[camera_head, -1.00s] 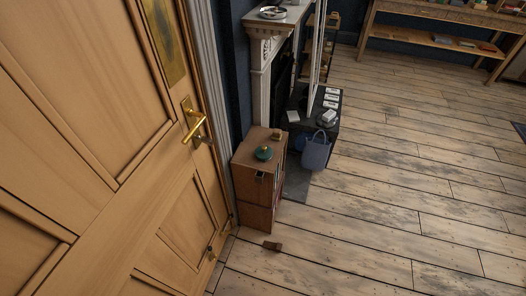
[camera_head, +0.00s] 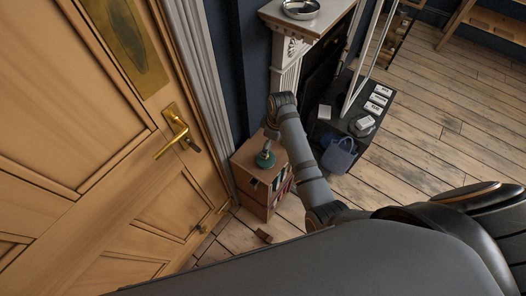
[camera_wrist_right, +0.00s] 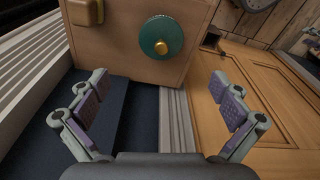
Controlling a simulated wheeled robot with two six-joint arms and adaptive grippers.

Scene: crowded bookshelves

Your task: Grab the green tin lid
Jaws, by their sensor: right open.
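The green tin lid (camera_head: 265,160) is round with a brass-coloured knob. It lies on top of the small wooden cabinet (camera_head: 250,180) beside the door. In the right wrist view the lid (camera_wrist_right: 153,38) is beyond the fingertips, roughly centred between them. My right gripper (camera_wrist_right: 157,82) is open and empty, its two padded fingers spread wide and apart from the lid. In the head view my right arm reaches over to the cabinet, with the gripper just above the lid. My left gripper is not in view.
A brass box-like object (camera_wrist_right: 87,11) sits near the lid on the cabinet top. The wooden door (camera_head: 90,140) with a brass handle (camera_head: 175,135) is close on the left. A white fireplace (camera_head: 290,50) and a blue-grey bucket (camera_head: 338,155) stand to the right.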

